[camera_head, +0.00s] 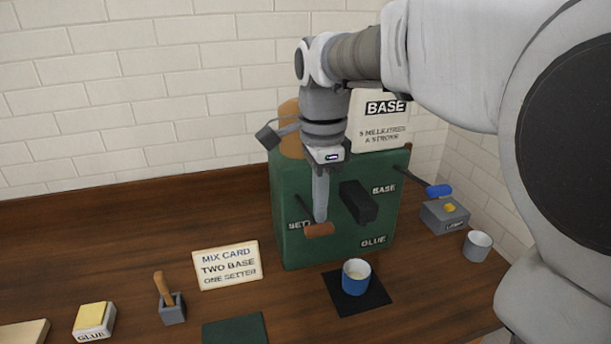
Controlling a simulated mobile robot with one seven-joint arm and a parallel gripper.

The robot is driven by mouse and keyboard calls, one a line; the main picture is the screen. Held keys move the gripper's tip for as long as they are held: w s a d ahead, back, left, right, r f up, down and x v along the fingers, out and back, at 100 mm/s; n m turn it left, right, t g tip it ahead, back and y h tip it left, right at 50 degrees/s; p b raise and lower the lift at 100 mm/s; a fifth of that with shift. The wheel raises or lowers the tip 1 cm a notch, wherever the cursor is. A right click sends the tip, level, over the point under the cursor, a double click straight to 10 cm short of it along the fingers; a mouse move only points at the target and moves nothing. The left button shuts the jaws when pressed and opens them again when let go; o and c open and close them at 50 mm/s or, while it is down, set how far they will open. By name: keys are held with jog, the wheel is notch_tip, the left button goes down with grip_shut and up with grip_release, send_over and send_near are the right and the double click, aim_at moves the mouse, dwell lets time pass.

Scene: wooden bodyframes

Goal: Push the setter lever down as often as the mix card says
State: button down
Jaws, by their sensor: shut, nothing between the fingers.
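The green dispenser (300,248) stands on the bench with the labels BASE, GLUE and a partly hidden one starting "SET". The setter lever (319,230) has an orange-brown handle and sticks out at the front left, slanting down toward me. My gripper (320,218) is shut and empty, pointing down with its tips right at that handle; I cannot tell whether they touch. The mix card (227,266) reads "TWO BASE ONE SETTER". The base lever (438,191) has a blue handle at the right side. A blue cup (356,277) with pale contents stands on a black mat (377,295).
A black spout (358,203) juts out just right of my gripper. A grey box (444,215) and grey cup (477,245) stand at the right. A wooden-handled tool in a holder (172,308), a glue block (94,321) and a green mat (235,330) lie front left.

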jog(key=shift+r+p, duration=2.35)
jog(key=shift+r, duration=0.2)
jog(key=s+d+f+n+t, duration=0.1)
jog(key=s+d+n+t, duration=0.1)
jog(key=s+d+n, duration=0.3)
jog(key=s+d+f+n+t, duration=0.1)
jog(key=s+d+n+t, duration=0.2)
jog(key=s+n, duration=0.7)
jog(key=shift+s+d+f+t, duration=0.3)
jog(key=shift+s+d+f, duration=0.15)
jog(key=shift+d, duration=0.8)
